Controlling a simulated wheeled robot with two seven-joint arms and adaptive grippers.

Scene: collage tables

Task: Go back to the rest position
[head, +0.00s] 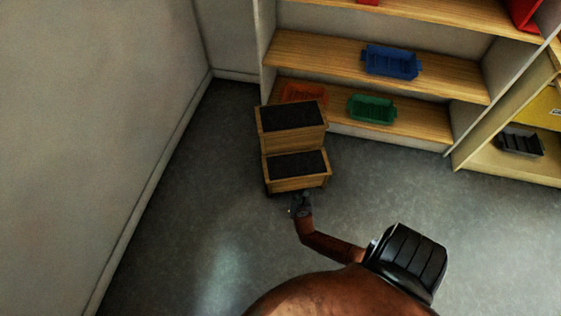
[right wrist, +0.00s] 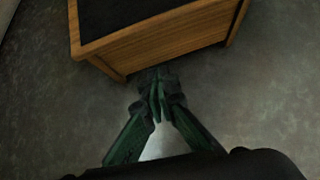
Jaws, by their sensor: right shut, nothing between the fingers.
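My right gripper (head: 301,203) is low in front of the wooden step stool (head: 297,184), just short of its lower step in the head view. In the right wrist view the fingers (right wrist: 158,97) meet at the tips with nothing between them. The front panel of the stool (right wrist: 165,52) is just beyond the fingertips there; I cannot tell whether they touch it. My left gripper is not in view.
A wooden shelf (head: 345,57) at the back holds a blue bin (head: 391,62), a green bin (head: 371,109) and an orange-red bin (head: 303,92) partly behind the stool. A black bin (head: 520,142) sits on the right shelf. Grey floor (head: 190,200) is clear left of the stool.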

